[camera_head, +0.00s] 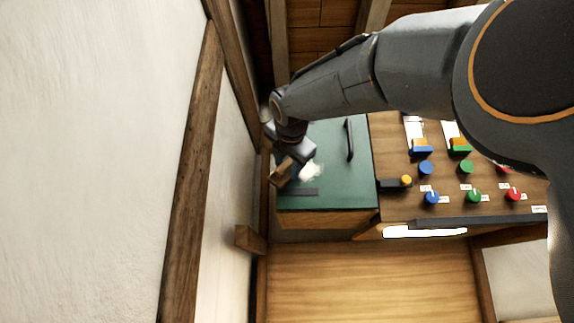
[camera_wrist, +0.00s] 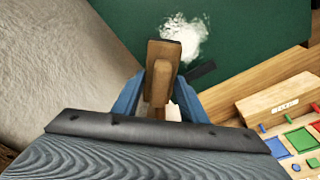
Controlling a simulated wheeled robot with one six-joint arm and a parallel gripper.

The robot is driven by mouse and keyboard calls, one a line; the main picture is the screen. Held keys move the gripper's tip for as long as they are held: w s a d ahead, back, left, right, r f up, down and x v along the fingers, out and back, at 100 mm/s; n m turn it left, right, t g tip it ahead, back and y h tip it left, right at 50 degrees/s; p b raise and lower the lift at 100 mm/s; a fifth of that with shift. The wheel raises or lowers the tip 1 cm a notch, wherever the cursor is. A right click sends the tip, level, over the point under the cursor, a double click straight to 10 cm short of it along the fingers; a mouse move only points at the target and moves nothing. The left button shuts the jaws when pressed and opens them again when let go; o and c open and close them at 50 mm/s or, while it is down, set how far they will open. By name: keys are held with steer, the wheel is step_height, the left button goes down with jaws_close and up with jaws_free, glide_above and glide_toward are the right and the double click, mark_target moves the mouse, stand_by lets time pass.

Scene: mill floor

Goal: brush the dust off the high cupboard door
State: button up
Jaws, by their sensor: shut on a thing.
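The green cupboard door (camera_head: 330,195) is up high, with a black handle (camera_head: 350,140) on its right side. A white patch of dust (camera_head: 311,172) lies on its lower left part; it also shows in the wrist view (camera_wrist: 186,36). My gripper (camera_head: 295,152) is in front of the door's left side, shut on a wooden brush (camera_head: 283,173). In the wrist view the brush (camera_wrist: 163,54) sits between the blue fingers, just left of the dust and partly overlapping it. I cannot tell whether the brush touches the door. Its bristles are hidden.
A wooden panel (camera_head: 390,150) with several coloured knobs and blocks is right of the door. A timber post (camera_head: 190,170) and pale wall (camera_head: 90,150) are close on the left. A dark strip (camera_head: 297,192) lies below the dust.

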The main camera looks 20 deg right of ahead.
steer(key=shift+w+d+p, duration=0.25)
steer(key=shift+w+p, duration=0.25)
steer(key=shift+w, duration=0.2)
stand_by(0.3)
steer(key=shift+s+d+p, duration=1.55)
steer(key=shift+d+p, duration=1.15)
steer(key=shift+d, duration=2.35)
steer(key=shift+w+a+r+b, duration=0.25)
steer(key=shift+w+a+b, duration=0.2)
steer(key=shift+a, duration=1.25)
steer(key=shift+w+a+r+b, duration=0.25)
steer(key=shift+w+a+b, duration=0.25)
steer(key=shift+a, duration=1.2)
steer(key=shift+w+a+r+b, duration=0.3)
steer(key=shift+w+a, duration=0.3)
steer(key=shift+a, duration=1.1)
steer(key=shift+r+p, duration=0.8)
steer(key=shift+p, duration=0.25)
steer(key=s+d, duration=0.1)
steer(key=d, duration=0.2)
steer(key=s+d, duration=0.1)
steer(key=d, duration=0.3)
steer(key=s+d, duration=0.1)
steer(key=d, duration=0.2)
steer(key=shift+s+d+f, duration=0.1)
steer(key=shift+s+d, duration=0.05)
